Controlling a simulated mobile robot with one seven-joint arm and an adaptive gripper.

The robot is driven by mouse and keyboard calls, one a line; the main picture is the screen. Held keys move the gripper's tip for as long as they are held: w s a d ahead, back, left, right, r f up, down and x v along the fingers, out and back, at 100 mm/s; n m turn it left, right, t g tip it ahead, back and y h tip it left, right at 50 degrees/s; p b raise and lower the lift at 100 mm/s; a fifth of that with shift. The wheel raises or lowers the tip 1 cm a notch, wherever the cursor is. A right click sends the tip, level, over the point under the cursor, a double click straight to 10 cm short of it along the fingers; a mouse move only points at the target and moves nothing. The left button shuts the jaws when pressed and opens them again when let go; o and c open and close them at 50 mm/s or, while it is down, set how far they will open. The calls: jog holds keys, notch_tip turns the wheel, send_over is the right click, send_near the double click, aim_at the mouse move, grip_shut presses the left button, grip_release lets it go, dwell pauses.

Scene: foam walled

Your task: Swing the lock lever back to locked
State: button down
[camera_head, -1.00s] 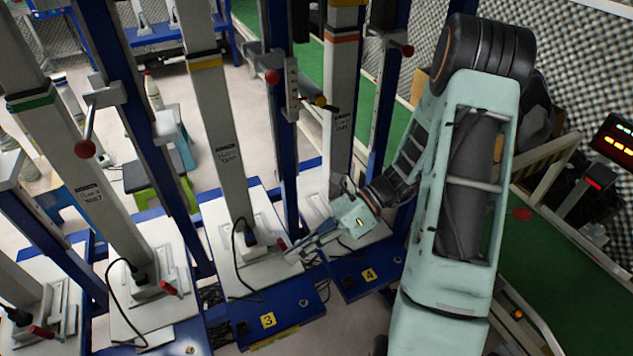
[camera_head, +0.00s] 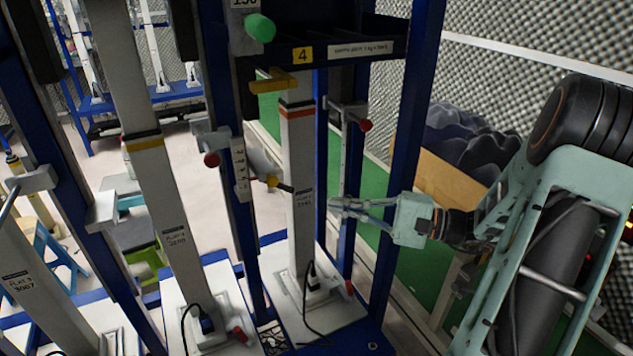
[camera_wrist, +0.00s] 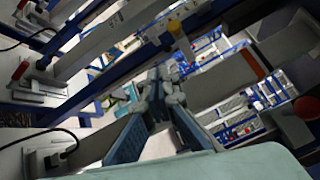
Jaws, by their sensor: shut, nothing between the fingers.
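Several levers are in view and I cannot tell for sure which is the lock lever. At station 4, a yellow handle (camera_head: 272,83) sticks out left near the top of the white column (camera_head: 300,190), and a yellow-knobbed lever (camera_head: 272,181) sits lower left. A red-knobbed lever (camera_head: 365,125) is on the right post. Small red-handled levers are at the bases, one at station 4 (camera_head: 349,287) and one to its left (camera_head: 240,335). My gripper (camera_head: 334,208) is shut and empty, just right of the column. In the wrist view its fingers (camera_wrist: 158,88) point into the frame.
Blue posts (camera_head: 405,150) stand close around the column and my gripper. A dark shelf (camera_head: 330,48) crosses above. Another column (camera_head: 165,200) stands left. Black cables hang at the bases. Green floor or belt lies behind.

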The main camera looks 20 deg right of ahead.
aim_at(278, 185)
jog(key=w+d+r+b+x, duration=0.1)
jog(key=x, duration=0.8)
jog(key=shift+r+n+t, duration=0.2)
jog(key=shift+n+t, duration=0.1)
jog(key=shift+n, duration=0.1)
